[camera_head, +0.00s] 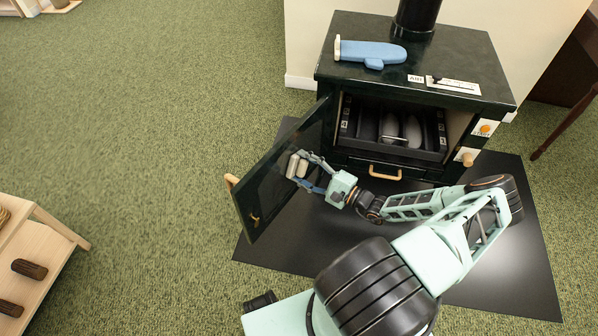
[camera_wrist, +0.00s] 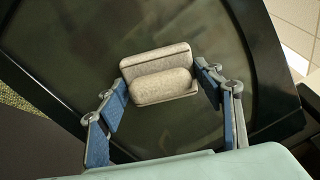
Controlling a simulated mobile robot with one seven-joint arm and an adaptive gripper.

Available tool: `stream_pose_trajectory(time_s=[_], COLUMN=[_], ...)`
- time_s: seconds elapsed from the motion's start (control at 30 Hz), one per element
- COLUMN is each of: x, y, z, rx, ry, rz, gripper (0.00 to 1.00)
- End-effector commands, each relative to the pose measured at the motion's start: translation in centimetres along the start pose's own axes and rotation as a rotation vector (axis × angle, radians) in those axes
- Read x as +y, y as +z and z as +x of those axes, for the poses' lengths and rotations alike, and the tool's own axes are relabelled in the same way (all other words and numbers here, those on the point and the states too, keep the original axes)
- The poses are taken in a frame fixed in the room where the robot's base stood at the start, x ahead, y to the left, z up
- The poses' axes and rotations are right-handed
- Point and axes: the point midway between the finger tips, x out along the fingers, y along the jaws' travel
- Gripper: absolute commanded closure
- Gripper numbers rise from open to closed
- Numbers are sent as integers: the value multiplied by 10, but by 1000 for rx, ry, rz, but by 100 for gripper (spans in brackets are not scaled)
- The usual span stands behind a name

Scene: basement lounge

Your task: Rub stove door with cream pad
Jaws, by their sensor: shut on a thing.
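The dark stove (camera_head: 410,100) stands at the upper right with its glass door (camera_head: 262,190) swung open to the left. My gripper (camera_head: 303,172) is at the inner side of the door, over the glass. It is shut on the cream pad (camera_head: 293,166). In the wrist view the cream pad (camera_wrist: 160,75) sits between the blue fingers, one on each end, and the door's glass (camera_wrist: 85,50) fills the space behind it. I cannot tell for sure whether the pad touches the glass. The pad's far face is hidden.
A blue oven mitt (camera_head: 370,52) lies on the stove top beside the flue pipe (camera_head: 416,18). A dark floor mat (camera_head: 500,250) lies under the stove. A wooden shelf (camera_head: 45,250) with dark logs stands at the lower left. The green carpet left of the door is clear.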

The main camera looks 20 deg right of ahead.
Motion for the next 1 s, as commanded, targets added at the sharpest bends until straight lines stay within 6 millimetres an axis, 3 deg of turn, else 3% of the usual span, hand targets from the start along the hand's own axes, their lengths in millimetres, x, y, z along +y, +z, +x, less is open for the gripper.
stream_pose_trajectory(time_s=[0.47, 0.83, 1.0], x=[-11, 12, 13], y=[-29, -40, -38], z=[-2, 0, 0], rx=[-1, -1, -1], ry=[2, 3, 3], rz=[0, -1, -1], gripper=[78, 78, 78])
